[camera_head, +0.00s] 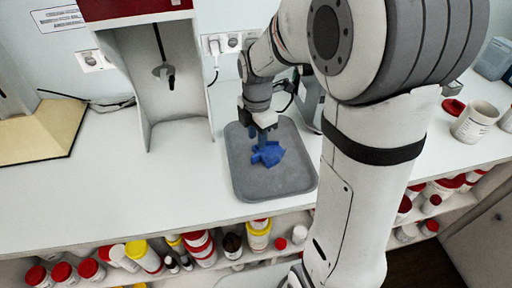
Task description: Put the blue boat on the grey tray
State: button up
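The blue boat (268,154) shows over the middle of the grey tray (250,185), small and rather blurred in shape. I cannot tell whether it rests on the tray or is held just above it. My gripper (262,137) points down right at the boat's upper side, within the tray's outline. Its fingertips are small and partly merge with the boat, so I cannot tell whether they are open or shut on it. The tray lies flat on the white counter, its right side close to my arm.
A white machine with a red top (182,75) stands left of the tray. A wooden board (40,130) lies at the far left. A white mug (474,122) and red lid (453,107) are at right. Several jars fill the shelf below. The counter's front left is clear.

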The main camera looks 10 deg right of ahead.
jog(key=s+d+r+m+t, duration=0.1)
jog(key=s+r+m, duration=0.2)
jog(key=s+m, duration=0.5)
jog(key=s+d+r+m+t, duration=0.2)
jog(key=s+r+m, duration=0.2)
jog(key=s+m, duration=0.4)
jog(key=m, duration=0.6)
jog(key=shift+d+r, duration=0.2)
jog(key=shift+d, duration=0.05)
